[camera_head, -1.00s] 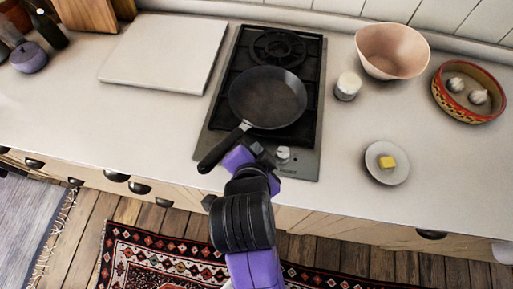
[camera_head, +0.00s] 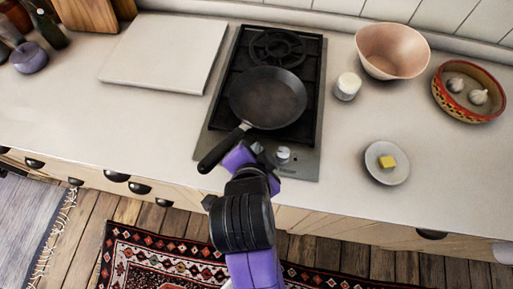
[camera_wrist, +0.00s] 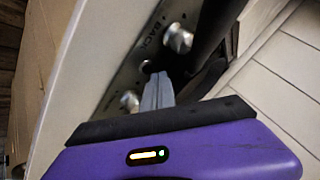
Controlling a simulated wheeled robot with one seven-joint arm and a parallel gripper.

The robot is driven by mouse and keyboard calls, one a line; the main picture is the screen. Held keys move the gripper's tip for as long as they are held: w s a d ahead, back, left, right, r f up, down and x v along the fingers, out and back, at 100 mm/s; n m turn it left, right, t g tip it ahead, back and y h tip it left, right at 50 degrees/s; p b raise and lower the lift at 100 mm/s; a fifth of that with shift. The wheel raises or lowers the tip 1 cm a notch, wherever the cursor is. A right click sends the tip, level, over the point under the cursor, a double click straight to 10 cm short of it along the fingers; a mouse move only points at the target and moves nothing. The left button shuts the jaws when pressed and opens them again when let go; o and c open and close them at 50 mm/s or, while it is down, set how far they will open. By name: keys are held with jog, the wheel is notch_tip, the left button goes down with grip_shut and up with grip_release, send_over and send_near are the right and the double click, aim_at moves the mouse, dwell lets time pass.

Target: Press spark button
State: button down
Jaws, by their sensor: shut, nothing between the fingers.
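The stove (camera_head: 307,150) is a steel-framed hob set in the counter. In the wrist view its control panel (camera_wrist: 128,78) carries one knob (camera_wrist: 178,38) near the word BACK and another knob (camera_wrist: 130,101). Between them is a small dark round button (camera_wrist: 147,66), which I take for the spark button. My gripper (camera_wrist: 158,78) is shut and empty, its fingertips right beside the button. I cannot tell whether they touch it. In the head view my gripper (camera_head: 260,153) is at the hob's front edge, left of a knob (camera_head: 283,154), and hides the button.
A black frying pan (camera_head: 267,97) sits on the front burner, its handle (camera_head: 222,150) reaching left of my gripper. A white jar (camera_head: 347,87), a pink bowl (camera_head: 392,50) and a plate (camera_head: 374,172) with butter (camera_head: 387,161) stand to the right. A pale board (camera_head: 165,50) lies left.

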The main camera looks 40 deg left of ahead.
jog(key=shift+f, duration=0.15)
jog(key=shift+f, duration=0.35)
jog(key=shift+r, duration=0.15)
dwell(0.4)
jog(key=shift+r+p, duration=0.3)
jog(key=shift+p, duration=0.2)
notch_tip(320, 180, up, 6)
jog(key=p, duration=0.6)
dwell(0.8)
